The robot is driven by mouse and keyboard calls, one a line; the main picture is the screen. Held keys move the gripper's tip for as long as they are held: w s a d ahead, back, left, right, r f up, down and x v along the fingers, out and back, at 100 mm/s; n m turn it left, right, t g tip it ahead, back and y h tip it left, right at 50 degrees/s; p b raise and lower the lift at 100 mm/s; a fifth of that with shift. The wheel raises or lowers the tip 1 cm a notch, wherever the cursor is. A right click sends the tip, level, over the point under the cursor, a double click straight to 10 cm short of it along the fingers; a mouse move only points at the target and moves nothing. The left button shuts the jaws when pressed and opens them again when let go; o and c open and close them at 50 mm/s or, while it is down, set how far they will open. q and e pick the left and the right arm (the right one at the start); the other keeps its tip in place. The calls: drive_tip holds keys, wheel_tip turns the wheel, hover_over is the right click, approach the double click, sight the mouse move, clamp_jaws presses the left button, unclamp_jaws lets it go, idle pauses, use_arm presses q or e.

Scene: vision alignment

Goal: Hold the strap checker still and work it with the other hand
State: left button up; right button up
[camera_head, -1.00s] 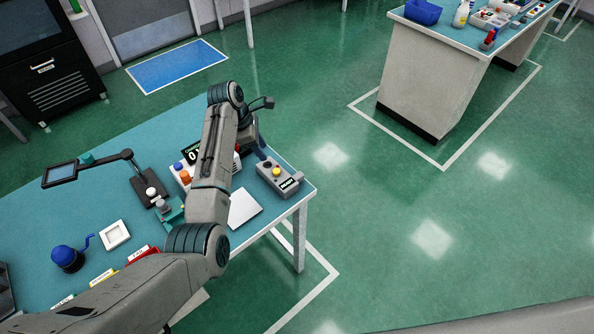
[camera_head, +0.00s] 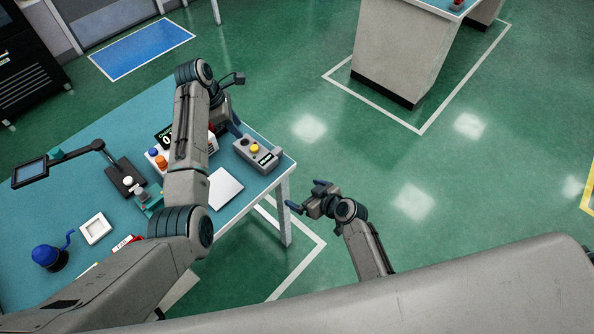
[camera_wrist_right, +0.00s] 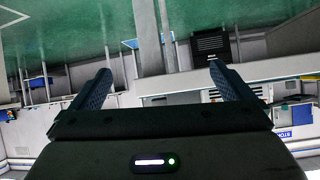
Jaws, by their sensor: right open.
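A grey box (camera_head: 257,154) with a dark round spot, a yellow button and a dark label sits near the table's right edge; it looks like the strap checker, but I cannot read its label. My left gripper (camera_head: 234,128) is just left of and behind this box, partly hidden by its own arm; I cannot tell whether its fingers touch the box or are open. My right gripper (camera_head: 306,195) is right of the table, seen over the floor, open and empty. Its two fingers also show apart in the right wrist view (camera_wrist_right: 160,85), with nothing between them.
Open floor lies right of the table.

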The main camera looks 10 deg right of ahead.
drive_tip(key=n+t+y, duration=0.1)
drive_tip(key=n+y, duration=0.1)
approach(276, 162)
use_arm(q)
drive_tip(key=shift+s, duration=0.1)
use_arm(e)
drive_tip(key=x, duration=1.1)
drive_tip(key=shift+r, duration=0.1)
use_arm(q)
drive_tip(key=shift+r, duration=0.1)
use_arm(e)
drive_tip(key=c, duration=0.8)
use_arm(q)
clamp_jaws()
use_arm(e)
drive_tip(key=shift+c, duration=0.6)
